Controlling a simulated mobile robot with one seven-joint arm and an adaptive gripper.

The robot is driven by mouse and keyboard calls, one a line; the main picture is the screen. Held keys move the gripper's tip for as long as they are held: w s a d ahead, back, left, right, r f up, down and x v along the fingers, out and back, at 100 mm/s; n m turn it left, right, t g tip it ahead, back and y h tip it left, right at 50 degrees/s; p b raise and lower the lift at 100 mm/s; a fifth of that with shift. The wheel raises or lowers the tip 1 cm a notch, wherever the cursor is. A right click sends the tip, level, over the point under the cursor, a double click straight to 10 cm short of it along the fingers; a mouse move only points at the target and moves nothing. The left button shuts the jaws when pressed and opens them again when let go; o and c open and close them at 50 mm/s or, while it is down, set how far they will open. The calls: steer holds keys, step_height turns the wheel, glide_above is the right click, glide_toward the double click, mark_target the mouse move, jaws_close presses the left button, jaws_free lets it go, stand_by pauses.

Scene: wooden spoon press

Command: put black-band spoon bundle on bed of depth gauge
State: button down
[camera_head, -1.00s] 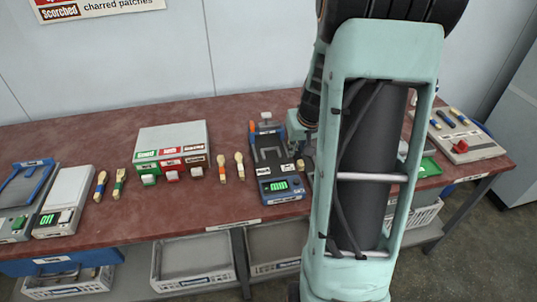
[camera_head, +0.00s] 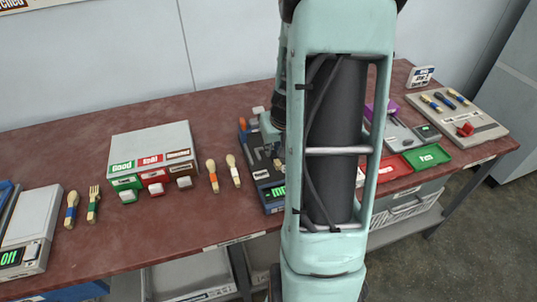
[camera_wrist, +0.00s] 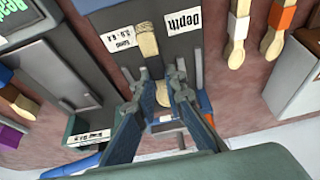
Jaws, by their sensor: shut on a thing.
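The depth gauge (camera_head: 270,195) is a dark device with a green display and stands mid-table, partly hidden behind my arm. In the wrist view its dark bed (camera_wrist: 112,30) lies under my gripper, beside an upside-down "Depth" label (camera_wrist: 183,28). My gripper (camera_wrist: 163,80) is shut on a pale wooden spoon bundle (camera_wrist: 148,45), which lies lengthwise between the fingers over the bed. I cannot tell whether the bundle touches the bed.
An orange-band bundle (camera_head: 212,178) and a white-band bundle (camera_head: 233,170) lie left of the gauge. A three-button box (camera_head: 155,145) stands further left. Right of my arm are a red tray (camera_head: 395,168), a green tray (camera_head: 427,156) and a rack (camera_head: 470,130) with several utensils.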

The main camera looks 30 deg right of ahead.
mark_target(273, 153)
steer(key=b+x, duration=0.1)
steer(key=x, duration=0.2)
steer(key=shift+s+a+b, duration=0.2)
steer(key=shift+s+b, duration=0.1)
steer(key=shift+b, duration=0.1)
steer(key=shift+f, duration=0.35)
steer(key=shift+f+b, duration=0.15)
steer(key=shift+b, duration=0.3)
steer(key=c, duration=2)
jaws_free()
steer(key=shift+s+r+p, duration=0.1)
steer(key=shift+r+p, duration=0.3)
steer(key=shift+r, duration=0.25)
steer(key=p+v, duration=0.2)
steer(key=v, duration=0.9)
steer(key=shift+s, duration=0.15)
